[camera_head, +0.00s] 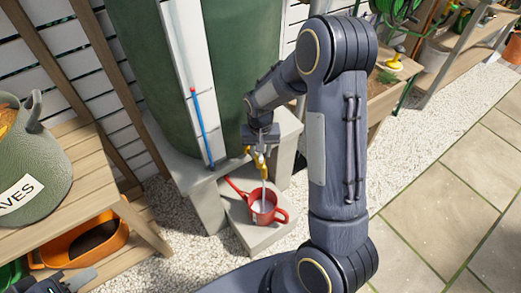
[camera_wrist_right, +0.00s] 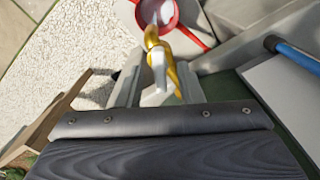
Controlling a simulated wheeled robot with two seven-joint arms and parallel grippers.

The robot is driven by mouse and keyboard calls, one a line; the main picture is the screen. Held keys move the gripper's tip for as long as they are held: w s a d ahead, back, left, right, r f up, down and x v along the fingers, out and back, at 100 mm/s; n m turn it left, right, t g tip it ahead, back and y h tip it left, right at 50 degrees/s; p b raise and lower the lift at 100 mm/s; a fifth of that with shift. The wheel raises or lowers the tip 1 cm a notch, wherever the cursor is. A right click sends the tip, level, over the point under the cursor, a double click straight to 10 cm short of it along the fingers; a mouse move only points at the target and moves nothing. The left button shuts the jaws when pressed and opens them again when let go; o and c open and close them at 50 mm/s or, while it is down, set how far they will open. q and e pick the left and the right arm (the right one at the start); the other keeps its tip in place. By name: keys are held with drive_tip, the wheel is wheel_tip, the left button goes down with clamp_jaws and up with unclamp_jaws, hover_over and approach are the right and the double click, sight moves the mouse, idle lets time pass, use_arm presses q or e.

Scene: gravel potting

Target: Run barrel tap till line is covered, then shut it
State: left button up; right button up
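The green barrel (camera_head: 240,70) stands on grey blocks. Its yellow tap (camera_head: 260,160) is low at the front and also shows in the right wrist view (camera_wrist_right: 154,38). A pale stream (camera_head: 263,195) runs from the tap into a red jug (camera_head: 268,214) on a low slab. The jug's inside looks pale in the right wrist view (camera_wrist_right: 172,22); I cannot make out a line or the water level. My right gripper (camera_head: 260,146) is at the tap's top; its grip is unclear. Part of my left gripper (camera_head: 68,282) shows at the bottom left, away from the jug; its fingers are unclear.
A blue rod with a red top (camera_head: 201,125) is on the barrel's white strip. White gravel (camera_head: 185,240) surrounds the slab (camera_head: 250,236). Paving at right is clear.

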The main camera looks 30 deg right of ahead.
wheel_tip(320, 180, up, 7)
drive_tip(key=shift+f+p, duration=0.2)
drive_tip(key=shift+p, duration=0.55)
drive_tip(key=shift+r, duration=0.55)
